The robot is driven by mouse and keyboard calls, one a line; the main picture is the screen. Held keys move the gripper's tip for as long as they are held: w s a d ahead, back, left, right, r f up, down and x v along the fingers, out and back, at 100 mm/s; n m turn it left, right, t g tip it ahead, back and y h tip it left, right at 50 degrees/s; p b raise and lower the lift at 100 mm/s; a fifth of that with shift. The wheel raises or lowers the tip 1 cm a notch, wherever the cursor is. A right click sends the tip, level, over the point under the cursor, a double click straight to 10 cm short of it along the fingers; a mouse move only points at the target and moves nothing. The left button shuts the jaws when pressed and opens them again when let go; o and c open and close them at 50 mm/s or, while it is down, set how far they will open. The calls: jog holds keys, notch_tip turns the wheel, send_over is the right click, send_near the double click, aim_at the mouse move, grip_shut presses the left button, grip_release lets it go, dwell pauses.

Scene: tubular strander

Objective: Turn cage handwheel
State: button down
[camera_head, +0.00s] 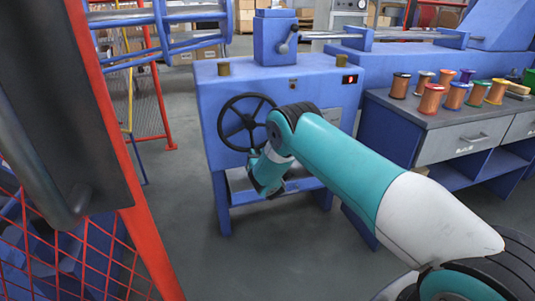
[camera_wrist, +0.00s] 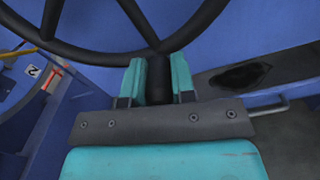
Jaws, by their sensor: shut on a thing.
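The cage handwheel (camera_head: 239,134) is a dark spoked wheel on the front of a blue machine cabinet in the head view. My arm reaches across to it from the lower right. In the wrist view the wheel's rim and spokes (camera_wrist: 99,52) cross the top of the picture. My gripper (camera_wrist: 158,80) has its two teal fingers on either side of a short dark handle (camera_wrist: 160,75) just below the rim, and is shut on it.
A red guard frame with mesh (camera_head: 104,130) stands close at the left. A bench with drawers (camera_head: 445,140) holding several coloured spools (camera_head: 431,97) stands at the right. A drawer-like ledge (camera_head: 237,184) lies below the wheel. Grey floor is open in front of the cabinet.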

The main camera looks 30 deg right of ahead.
dwell(0.4)
jog(key=c, duration=0.9)
grip_release()
jog(key=shift+c, duration=0.2)
jog(key=shift+s, duration=0.15)
jog(key=s+a+b, duration=0.1)
jog(key=s+b, duration=0.4)
jog(key=s, duration=0.3)
jog(key=shift+s+a+f, duration=0.3)
jog(key=shift+f, duration=0.05)
jog(key=s+a+b, duration=0.1)
jog(key=s+b, duration=0.7)
jog(key=b, duration=0.9)
jog(key=shift+s+r+b, duration=0.15)
jog(key=shift+r+b, duration=0.15)
jog(key=shift+r, duration=0.05)
